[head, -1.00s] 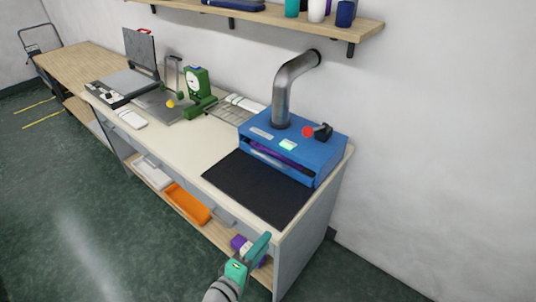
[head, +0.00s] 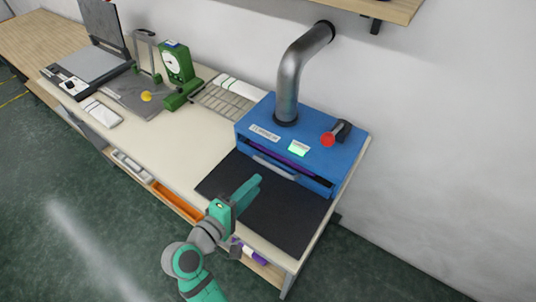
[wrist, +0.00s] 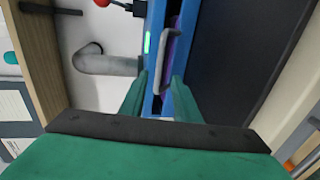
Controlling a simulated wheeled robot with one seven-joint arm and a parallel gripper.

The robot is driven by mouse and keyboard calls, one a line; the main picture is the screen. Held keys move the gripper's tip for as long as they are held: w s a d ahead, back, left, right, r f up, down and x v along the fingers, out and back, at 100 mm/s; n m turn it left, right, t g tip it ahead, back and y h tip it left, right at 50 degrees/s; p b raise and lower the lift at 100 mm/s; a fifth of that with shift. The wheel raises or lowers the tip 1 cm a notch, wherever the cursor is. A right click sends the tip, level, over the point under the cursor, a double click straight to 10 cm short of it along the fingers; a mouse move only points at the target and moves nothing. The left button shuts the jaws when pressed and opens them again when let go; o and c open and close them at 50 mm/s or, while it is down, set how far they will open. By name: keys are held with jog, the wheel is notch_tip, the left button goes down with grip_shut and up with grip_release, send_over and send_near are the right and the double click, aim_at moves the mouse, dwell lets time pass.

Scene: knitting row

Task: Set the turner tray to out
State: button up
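The blue turner box (head: 340,158) sits at the right end of the bench. A grey bar handle (head: 275,168) runs along its front slot, with a dark purple strip (head: 290,152) inside; I take this as the tray, which sits in the box. My gripper (head: 248,188) is above the black mat in front of the handle. In the wrist view my gripper (wrist: 160,80) is open, its green fingers apart. The handle (wrist: 169,60) shows just beyond and between the fingertips, and I cannot tell if they touch it. Nothing is held.
A black mat (head: 270,210) covers the bench in front of the box. A metal pipe (head: 288,80) rises from the box, and a red-knobbed lever (head: 328,139) is on top. A green dial device (head: 178,70) stands further left. A shelf (head: 380,8) is above.

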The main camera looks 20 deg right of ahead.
aim_at(274, 167)
jog(key=x, duration=1)
jog(key=shift+w+d, duration=0.2)
jog(key=shift+d, duration=0.2)
jog(key=shift+w+a, duration=0.1)
jog(key=shift+w, duration=0.05)
grip_shut()
jog(key=shift+d, duration=0.2)
